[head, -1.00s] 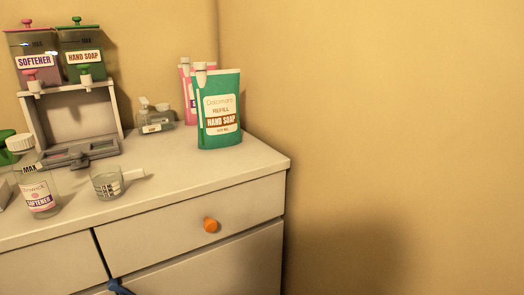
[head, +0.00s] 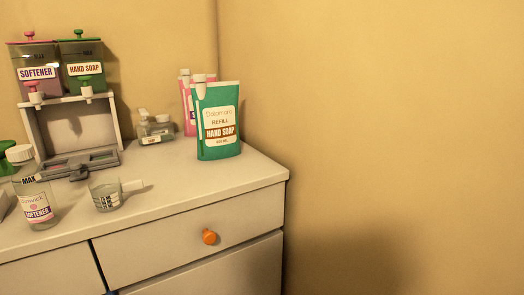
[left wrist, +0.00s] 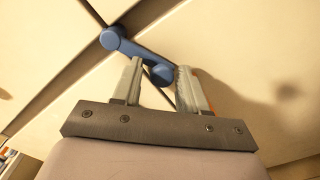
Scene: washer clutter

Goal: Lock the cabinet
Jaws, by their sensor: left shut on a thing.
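The cabinet (head: 190,262) is white, with a drawer (head: 165,235) above a lower panel. A blue lever (left wrist: 138,53) sits on the cabinet front where the panel seams meet. It runs from a round end at upper left down to a round end at lower right. My left gripper (left wrist: 161,70) is shut on the lower-right end of this blue lever, one finger on each side. In the head view only a sliver of blue shows at the bottom edge. My right gripper is in neither view.
An orange knob (head: 208,237) sticks out of the drawer. The cabinet top holds a green hand soap refill (head: 218,120), a measuring cup (head: 106,195), a softener bottle (head: 36,203) and a dispenser stand (head: 117,120). A bare wall (head: 390,140) is at the right.

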